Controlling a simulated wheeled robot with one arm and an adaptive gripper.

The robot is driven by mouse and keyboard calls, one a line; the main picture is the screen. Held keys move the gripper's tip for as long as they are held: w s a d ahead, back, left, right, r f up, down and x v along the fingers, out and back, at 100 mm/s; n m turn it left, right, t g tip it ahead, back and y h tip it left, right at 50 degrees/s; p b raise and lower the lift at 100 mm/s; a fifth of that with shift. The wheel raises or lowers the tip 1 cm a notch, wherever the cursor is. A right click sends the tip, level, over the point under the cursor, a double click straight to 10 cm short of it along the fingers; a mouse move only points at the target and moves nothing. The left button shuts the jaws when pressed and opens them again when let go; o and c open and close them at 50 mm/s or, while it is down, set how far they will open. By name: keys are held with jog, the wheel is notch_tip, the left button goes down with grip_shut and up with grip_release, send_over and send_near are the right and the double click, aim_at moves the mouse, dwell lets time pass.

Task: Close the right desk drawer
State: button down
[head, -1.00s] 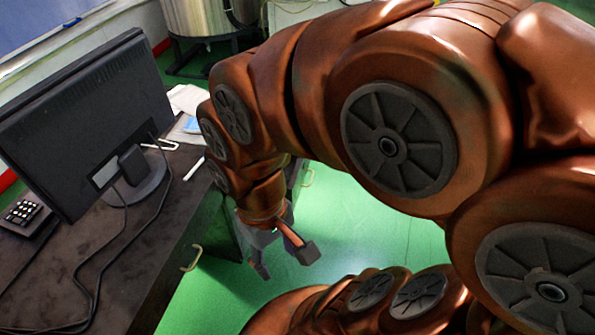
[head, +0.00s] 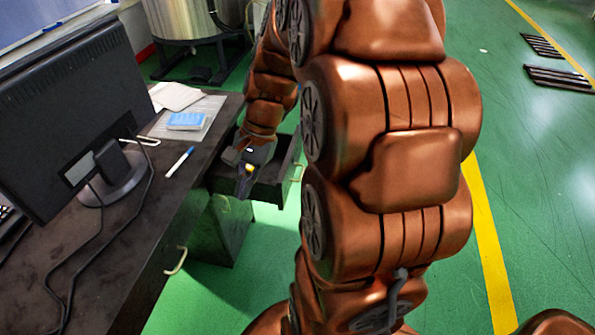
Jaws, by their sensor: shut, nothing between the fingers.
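The dark desk (head: 95,240) runs along the left of the head view. Its far drawer (head: 268,188), the right one, stands pulled out from the desk front, with a pale handle (head: 297,172) on its outer face. My gripper (head: 243,188) is shut and empty, pointing down at the near side of this open drawer. I cannot tell whether it touches the drawer. My wrist and gripper hide part of the drawer's inside. The nearer drawer, with a pale handle (head: 176,262), is flush with the desk front.
A black monitor (head: 75,120), a blue-and-white pen (head: 180,162), papers (head: 178,96) and a blue booklet (head: 187,121) are on the desk. A metal tank (head: 195,18) stands behind. Green floor (head: 530,200) is open to the right, with dark bars (head: 560,78) lying on it.

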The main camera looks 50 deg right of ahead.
jog(key=d+f+m+t+b, duration=0.25)
jog(key=d+f+m, duration=0.3)
jog(key=d, duration=0.55)
jog(key=w+d+f+m+t+b, duration=0.15)
jog(key=d+f+m+t, duration=0.35)
jog(key=d, duration=0.6)
jog(key=s+d+f+m+b, duration=0.1)
jog(key=d+f+m+b, duration=0.2)
jog(key=d+m, duration=0.55)
jog(key=n, duration=0.2)
send_near(289, 169)
jog(key=shift+d+b+x, duration=0.15)
jog(key=shift+x, duration=1.55)
jog(key=shift+d+b+x, duration=0.15)
jog(key=shift+d+x, duration=0.05)
jog(key=shift+x, duration=1.45)
jog(key=shift+f, duration=0.2)
jog(key=shift+w+r, duration=0.1)
